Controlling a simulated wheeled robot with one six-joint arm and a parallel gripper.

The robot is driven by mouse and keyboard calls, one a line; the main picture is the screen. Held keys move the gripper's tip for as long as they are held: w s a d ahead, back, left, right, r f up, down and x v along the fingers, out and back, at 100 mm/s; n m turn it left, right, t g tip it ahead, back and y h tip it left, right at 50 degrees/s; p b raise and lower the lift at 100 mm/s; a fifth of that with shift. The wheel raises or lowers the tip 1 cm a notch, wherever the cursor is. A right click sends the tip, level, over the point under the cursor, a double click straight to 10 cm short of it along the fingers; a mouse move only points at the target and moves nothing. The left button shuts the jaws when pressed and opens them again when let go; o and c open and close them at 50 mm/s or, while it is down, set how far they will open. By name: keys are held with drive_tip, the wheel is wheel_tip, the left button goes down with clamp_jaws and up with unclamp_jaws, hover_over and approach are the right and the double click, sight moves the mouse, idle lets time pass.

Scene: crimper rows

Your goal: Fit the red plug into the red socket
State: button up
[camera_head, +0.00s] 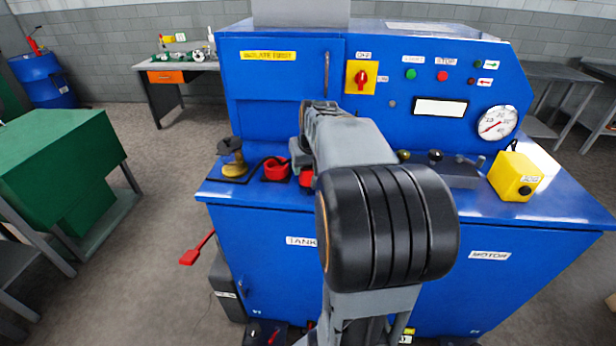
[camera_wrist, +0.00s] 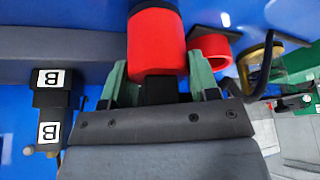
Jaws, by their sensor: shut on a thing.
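The red plug (camera_wrist: 157,42), a thick red cylinder with a dark part at its far end, is held between the two green fingers of my gripper (camera_wrist: 158,75) in the wrist view. In the head view only a red sliver of it (camera_head: 306,178) shows beside my arm, which hides my gripper. A red ring-shaped socket (camera_wrist: 210,48) is just right of the plug in the wrist view. It also shows on the blue bench ledge (camera_head: 275,168) in the head view. Whether the plug touches anything at its far end is hidden.
A yellow, brass-like fitting (camera_head: 234,167) with a black cable stands left of the red socket. Levers (camera_head: 435,156) and a yellow box (camera_head: 515,176) stand on the right of the ledge. The blue panel (camera_head: 445,70) rises behind. A red-handled lever (camera_head: 195,250) juts out at lower left.

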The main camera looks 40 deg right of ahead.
drive_tip(key=shift+c, duration=0.7)
drive_tip(key=shift+r, duration=0.1)
drive_tip(key=shift+r, duration=0.1)
